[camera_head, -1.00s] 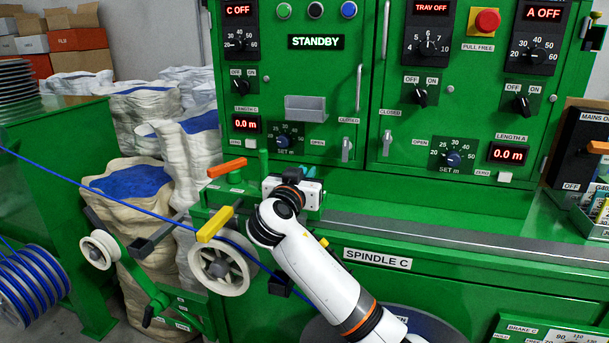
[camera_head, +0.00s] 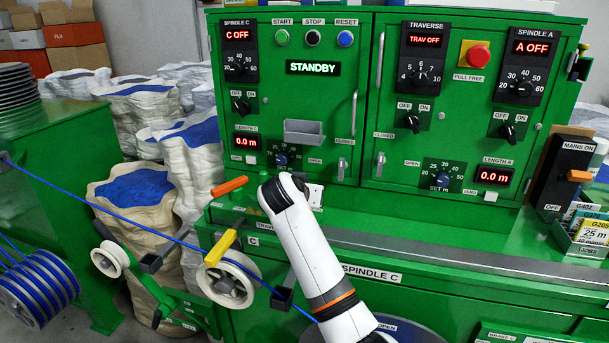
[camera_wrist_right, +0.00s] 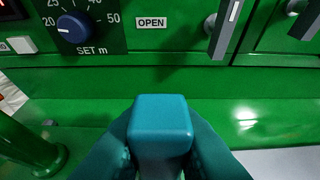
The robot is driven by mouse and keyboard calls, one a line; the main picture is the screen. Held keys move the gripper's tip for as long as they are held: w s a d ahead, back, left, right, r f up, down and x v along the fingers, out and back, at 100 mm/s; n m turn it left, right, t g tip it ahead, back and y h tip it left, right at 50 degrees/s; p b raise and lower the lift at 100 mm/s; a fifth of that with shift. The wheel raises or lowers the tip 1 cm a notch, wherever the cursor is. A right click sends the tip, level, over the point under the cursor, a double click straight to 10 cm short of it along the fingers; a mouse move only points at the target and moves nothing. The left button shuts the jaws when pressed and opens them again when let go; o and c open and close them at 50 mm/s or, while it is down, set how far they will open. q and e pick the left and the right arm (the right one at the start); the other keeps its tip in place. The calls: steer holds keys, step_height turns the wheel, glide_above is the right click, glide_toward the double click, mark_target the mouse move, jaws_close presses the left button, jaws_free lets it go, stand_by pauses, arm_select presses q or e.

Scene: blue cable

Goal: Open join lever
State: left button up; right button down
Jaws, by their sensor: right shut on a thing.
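A teal block-shaped handle (camera_wrist_right: 160,125) fills the lower middle of the right wrist view. My right gripper (camera_wrist_right: 160,145) is shut on it, one dark finger on each side. No label shows on the handle, so I cannot confirm that it is the join lever. In the head view my right arm reaches in from below to my right gripper (camera_head: 314,194), in front of the green machine. The wrist hides the fingertips and the handle there. My left gripper is not in view.
An orange lever (camera_head: 229,186) and a yellow lever (camera_head: 219,247) stand left of my right arm. A blue cable (camera_head: 140,222) runs past the white pulley (camera_head: 230,284). The control panel (camera_head: 322,110) rises behind. A grey rail (camera_head: 450,250) lies at right.

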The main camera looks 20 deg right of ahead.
steer(key=g+p, duration=0.1)
steer(key=y+p, duration=0.1)
steer(key=p, duration=0.1)
steer(key=shift+w+d+g+p, duration=0.2)
steer(key=shift+w+g+p, duration=0.1)
steer(key=shift+w+g, duration=0.1)
arm_select(q)
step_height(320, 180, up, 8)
steer(key=p, duration=0.2)
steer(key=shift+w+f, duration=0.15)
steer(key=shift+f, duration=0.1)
arm_select(e)
steer(key=shift+w+d+f+g+y, duration=0.2)
steer(key=shift+f+g+y, duration=0.3)
steer(key=shift+g+y, duration=0.15)
steer(key=c, duration=1.3)
jaws_free()
arm_select(q)
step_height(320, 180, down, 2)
steer(key=shift+b, duration=0.8)
arm_select(e)
steer(key=v, duration=1.2)
steer(key=shift+w, duration=0.1)
